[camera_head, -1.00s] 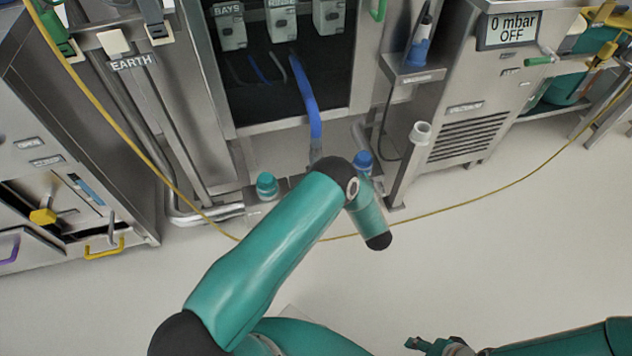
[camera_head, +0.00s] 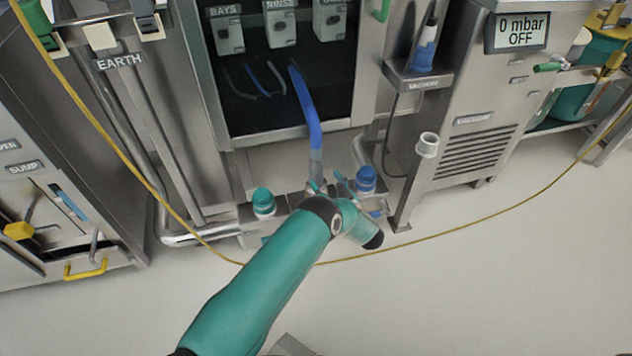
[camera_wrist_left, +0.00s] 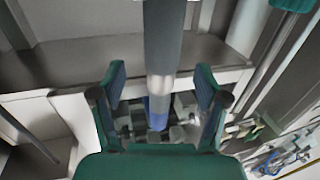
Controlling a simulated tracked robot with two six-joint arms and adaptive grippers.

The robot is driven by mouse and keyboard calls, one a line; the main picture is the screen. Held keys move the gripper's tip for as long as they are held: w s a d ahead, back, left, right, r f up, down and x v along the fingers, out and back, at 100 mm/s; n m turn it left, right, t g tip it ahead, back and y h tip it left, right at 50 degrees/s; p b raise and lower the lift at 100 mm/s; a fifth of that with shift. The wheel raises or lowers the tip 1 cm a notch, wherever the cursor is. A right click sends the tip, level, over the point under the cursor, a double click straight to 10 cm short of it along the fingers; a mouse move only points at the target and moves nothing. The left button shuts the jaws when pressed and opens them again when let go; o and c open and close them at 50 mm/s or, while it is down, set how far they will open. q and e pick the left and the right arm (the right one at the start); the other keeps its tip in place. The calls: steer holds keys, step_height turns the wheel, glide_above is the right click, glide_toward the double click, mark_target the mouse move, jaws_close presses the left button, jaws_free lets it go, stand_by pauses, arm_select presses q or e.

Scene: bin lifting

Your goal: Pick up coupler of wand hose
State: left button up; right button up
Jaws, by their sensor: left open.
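The wand hose (camera_head: 308,110) is blue and hangs down from the dark cabinet opening. Its grey lower end (camera_head: 316,167), which looks like the coupler, hangs just behind my left gripper (camera_head: 329,185). The gripper partly hides the bottom of it. In the left wrist view the grey end (camera_wrist_left: 163,45) comes in from the top, with a pale band and the blue hose (camera_wrist_left: 158,112) below it. The open fingers of my left gripper (camera_wrist_left: 161,80) stand on either side of the hose, apart from it. My right gripper is out of view.
A teal-capped fitting (camera_head: 263,201) stands left of the hose and a blue-capped one (camera_head: 367,179) close on the right. A yellow cable (camera_head: 450,234) crosses the floor.

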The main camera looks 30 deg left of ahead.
mark_target(320, 174)
arm_select(q)
steer(key=shift+w+a, duration=0.2)
steer(key=shift+a, duration=0.25)
steer(key=b+x, duration=0.1)
steer(key=x, duration=0.1)
steer(key=b+x, duration=0.1)
steer(key=x, duration=0.1)
steer(key=shift+s+f, duration=0.1)
steer(key=shift+f, duration=0.3)
steer(key=shift+w+a+r, duration=0.1)
steer(key=shift+w+a, duration=0.15)
steer(key=shift+a, duration=0.25)
steer(key=shift+r, duration=0.1)
jaws_close()
steer(key=shift+r, duration=0.2)
step_height(320, 174, up, 20)
steer(key=p, duration=0.6)
steer(key=shift+f+p, duration=0.2)
steer(key=shift+p, duration=0.15)
